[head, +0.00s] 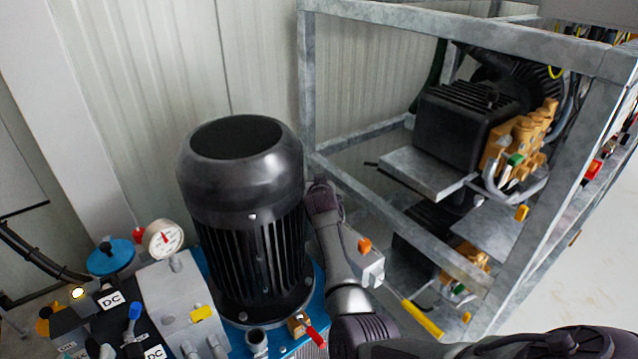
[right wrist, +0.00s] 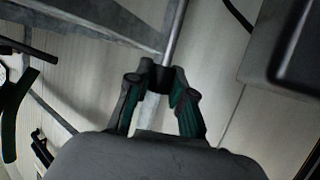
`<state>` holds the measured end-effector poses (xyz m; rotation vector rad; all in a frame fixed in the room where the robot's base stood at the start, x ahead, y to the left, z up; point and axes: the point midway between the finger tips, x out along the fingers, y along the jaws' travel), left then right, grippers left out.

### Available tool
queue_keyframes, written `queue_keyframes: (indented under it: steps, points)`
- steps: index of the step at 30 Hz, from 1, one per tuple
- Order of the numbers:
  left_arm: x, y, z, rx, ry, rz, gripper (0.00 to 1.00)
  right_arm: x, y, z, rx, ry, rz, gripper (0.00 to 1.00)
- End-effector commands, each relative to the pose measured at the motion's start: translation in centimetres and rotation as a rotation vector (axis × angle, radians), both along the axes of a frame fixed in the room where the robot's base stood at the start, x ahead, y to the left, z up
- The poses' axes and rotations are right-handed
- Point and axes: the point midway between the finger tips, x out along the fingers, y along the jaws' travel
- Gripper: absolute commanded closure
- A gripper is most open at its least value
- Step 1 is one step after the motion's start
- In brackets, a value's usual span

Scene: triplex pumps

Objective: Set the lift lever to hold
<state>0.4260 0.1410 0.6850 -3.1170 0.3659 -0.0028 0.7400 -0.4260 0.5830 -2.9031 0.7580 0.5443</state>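No lever marked as the lift lever can be read. Candidates in the head view are a red-handled lever (head: 314,335) at the motor's foot, a blue-handled one (head: 134,312) on the valve block at lower left, and a yellow-gripped rod (head: 423,319) right of my arm. My right arm rises from the bottom right beside the black motor; its gripper is hidden in that view. My left gripper is not visible.
The large black motor (head: 250,230) stands on a blue tank. A pressure gauge (head: 164,239) and valve block with DC labels (head: 110,299) lie left of it. A metal frame (head: 307,90) with black and orange pumps stands right. Pale floor is clear at far right.

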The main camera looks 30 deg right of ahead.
Motion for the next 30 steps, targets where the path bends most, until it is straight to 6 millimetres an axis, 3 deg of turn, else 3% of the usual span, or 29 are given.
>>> queue_keyframes:
  steps: [1, 4, 17, 30]
  points:
    - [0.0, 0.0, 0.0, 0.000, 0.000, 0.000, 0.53, 0.0, 0.0, 0.0, 0.000, 0.000, 0.000, 0.68]
    - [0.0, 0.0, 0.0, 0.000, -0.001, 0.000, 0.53, 0.0, 0.0, 0.0, 0.000, 0.000, 0.000, 0.53]
    - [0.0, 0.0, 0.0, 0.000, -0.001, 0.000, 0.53, -0.6, 0.4, 0.2, 0.000, -0.001, 0.000, 0.53]
    - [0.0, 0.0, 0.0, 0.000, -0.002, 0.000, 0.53, -5.2, 3.0, 2.2, 0.001, -0.002, 0.001, 0.53]
